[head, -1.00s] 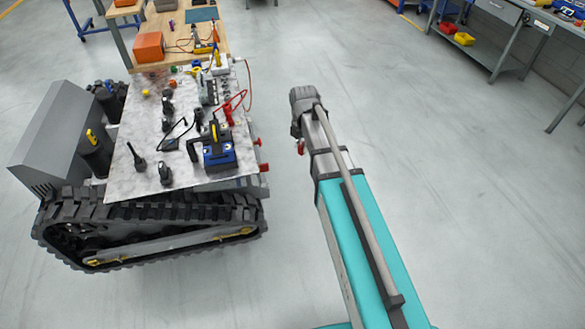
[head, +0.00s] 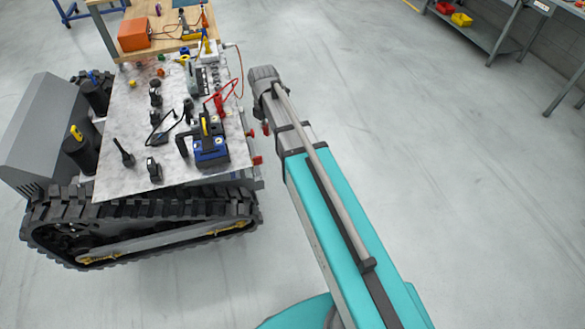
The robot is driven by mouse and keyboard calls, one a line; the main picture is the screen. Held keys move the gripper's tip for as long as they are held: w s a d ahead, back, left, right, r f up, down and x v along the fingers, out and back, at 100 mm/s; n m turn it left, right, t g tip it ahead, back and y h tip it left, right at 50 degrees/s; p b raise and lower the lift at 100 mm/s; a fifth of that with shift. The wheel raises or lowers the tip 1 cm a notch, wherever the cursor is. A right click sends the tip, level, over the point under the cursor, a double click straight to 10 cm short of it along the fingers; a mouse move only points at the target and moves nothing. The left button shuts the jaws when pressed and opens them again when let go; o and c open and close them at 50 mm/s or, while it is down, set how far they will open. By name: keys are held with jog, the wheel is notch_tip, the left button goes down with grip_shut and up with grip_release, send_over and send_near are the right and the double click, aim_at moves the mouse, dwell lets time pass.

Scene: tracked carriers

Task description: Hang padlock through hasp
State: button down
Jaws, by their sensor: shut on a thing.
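My gripper (head: 263,116) is at the end of my arm, just right of the tracked carrier's right edge. Its fingers are mostly hidden behind the wrist and too small to make out. A small red thing, apparently the padlock (head: 265,129), shows just below the wrist and moves with it, so my gripper appears shut on it. It is in the air, apart in the picture from the carrier's red side fittings (head: 256,160). The hasp cannot be made out; it may be among the fittings on that side.
The tracked carrier (head: 112,178) has a marbled top with a blue device (head: 211,152), red cables (head: 220,98) and several dark tools. A wooden bench (head: 165,22) stands behind it. The floor right of my arm is clear.

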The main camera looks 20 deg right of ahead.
jog(key=shift+a, duration=0.1)
jog(key=shift+f+b, duration=0.8)
jog(key=shift+b, duration=0.05)
jog(key=d+f+m+b, duration=0.1)
jog(key=d+f+b, duration=0.3)
jog(key=f+b, duration=0.8)
jog(key=d+f+m+b, duration=0.2)
jog(key=d+f+b, duration=0.2)
jog(key=f+b, duration=0.8)
jog(key=shift+d+f+m+b, duration=0.3)
jog(key=shift+d+f+b, duration=0.05)
jog(key=shift+a, duration=0.2)
jog(key=a, duration=0.9)
jog(key=shift+a, duration=0.3)
jog(key=shift+w, duration=0.1)
jog(key=shift+f+b, duration=0.85)
dwell(2.0)
